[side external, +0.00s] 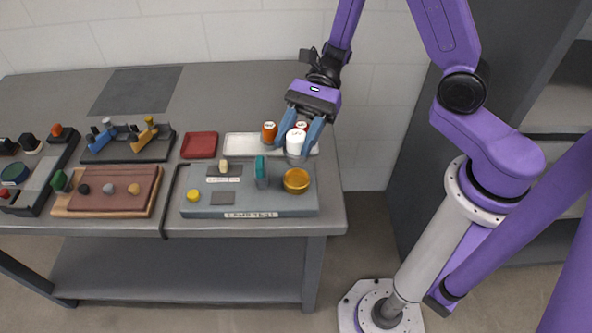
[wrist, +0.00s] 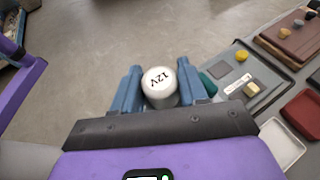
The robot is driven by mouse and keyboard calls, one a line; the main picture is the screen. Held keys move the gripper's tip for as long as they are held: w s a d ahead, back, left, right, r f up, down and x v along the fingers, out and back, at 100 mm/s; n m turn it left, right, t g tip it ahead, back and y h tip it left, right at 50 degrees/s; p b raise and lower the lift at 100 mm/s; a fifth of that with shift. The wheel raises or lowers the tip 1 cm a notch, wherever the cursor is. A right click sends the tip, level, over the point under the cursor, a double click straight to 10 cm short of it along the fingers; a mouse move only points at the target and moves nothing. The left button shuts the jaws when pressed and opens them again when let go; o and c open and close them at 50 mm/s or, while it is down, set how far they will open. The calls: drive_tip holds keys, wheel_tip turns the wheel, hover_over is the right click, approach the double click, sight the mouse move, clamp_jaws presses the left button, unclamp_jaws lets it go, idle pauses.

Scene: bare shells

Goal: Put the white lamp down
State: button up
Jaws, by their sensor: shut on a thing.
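The white lamp (side external: 295,140) is between the blue fingers of my gripper (side external: 299,136), above the back right part of the grey lamp test board (side external: 260,206). In the wrist view the lamp (wrist: 160,86) shows its round top marked "12V", with a blue finger on each side of my gripper (wrist: 160,92). My gripper is shut on it. The lamp looks roughly upright; whether its lower end touches anything is hard to tell. On the board are a teal upright part (side external: 261,169), a gold ring-shaped socket (side external: 296,181) and a yellow button (side external: 194,195).
A brown board (side external: 130,190) lies further left.

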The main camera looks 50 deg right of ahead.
drive_tip(key=shift+f, duration=3.65)
drive_tip(key=shift+f, duration=0.4)
drive_tip(key=o, duration=1.1)
drive_tip(key=shift+c, duration=0.2)
drive_tip(key=shift+r, duration=0.1)
